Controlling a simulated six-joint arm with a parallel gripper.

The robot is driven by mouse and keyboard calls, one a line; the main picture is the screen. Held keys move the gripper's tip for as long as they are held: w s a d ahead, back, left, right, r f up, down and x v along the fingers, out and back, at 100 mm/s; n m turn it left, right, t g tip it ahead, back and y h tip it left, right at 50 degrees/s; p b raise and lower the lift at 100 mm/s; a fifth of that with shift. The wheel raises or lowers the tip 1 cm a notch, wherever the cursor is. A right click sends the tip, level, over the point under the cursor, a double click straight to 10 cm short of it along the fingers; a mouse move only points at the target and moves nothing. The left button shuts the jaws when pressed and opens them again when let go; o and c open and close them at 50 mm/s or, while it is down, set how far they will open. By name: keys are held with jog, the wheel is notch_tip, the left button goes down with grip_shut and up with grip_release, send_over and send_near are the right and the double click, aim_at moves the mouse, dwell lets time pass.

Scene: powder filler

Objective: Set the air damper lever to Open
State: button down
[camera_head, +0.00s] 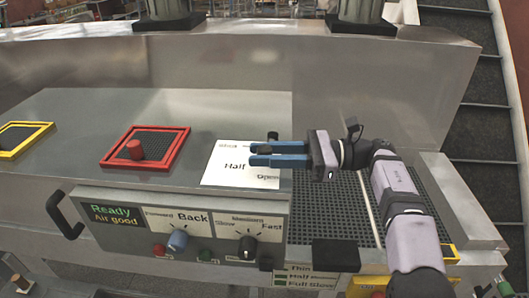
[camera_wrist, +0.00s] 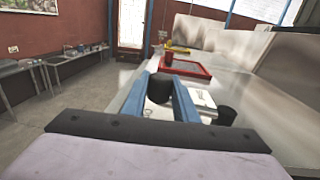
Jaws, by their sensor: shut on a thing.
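The white damper plate (camera_head: 215,178) lies on the sloping metal top, with Half and Open printed on it and another word, partly cut off, at upper left. My gripper (camera_head: 254,154) reaches in from the right, its two blue fingers low over the plate's right half. In the wrist view the fingers (camera_wrist: 161,80) are closed around a black knob (camera_wrist: 159,90), which looks like the lever's handle. A second dark round post (camera_wrist: 226,116) stands just right of the fingers; it shows as a small black top (camera_head: 272,135) beyond them in the head view. The lever's exact angle is hidden by the fingers.
A red-framed tray with a red knob (camera_head: 135,150) lies left of the plate, and a yellow-framed one (camera_head: 22,139) farther left. A control panel (camera_head: 180,232) with knobs and a Ready display is below. A black grate (camera_head: 325,205) lies under my arm. A steel wall rises behind.

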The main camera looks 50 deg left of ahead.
jog(key=shift+r, duration=0.15)
jog(key=c, duration=1.4)
grip_release()
jog(key=shift+w+d, duration=0.1)
jog(key=shift+w+d, duration=0.35)
jog(key=shift+w, duration=0.1)
jog(key=p+v, duration=0.1)
jog(key=v, duration=0.3)
jog(key=shift+r+p, duration=0.2)
jog(key=shift+p, duration=0.2)
jog(key=shift+w+d+f+p, duration=0.25)
jog(key=shift+w+d+p, duration=0.45)
jog(key=shift+p, duration=0.1)
jog(key=shift+c, duration=0.7)
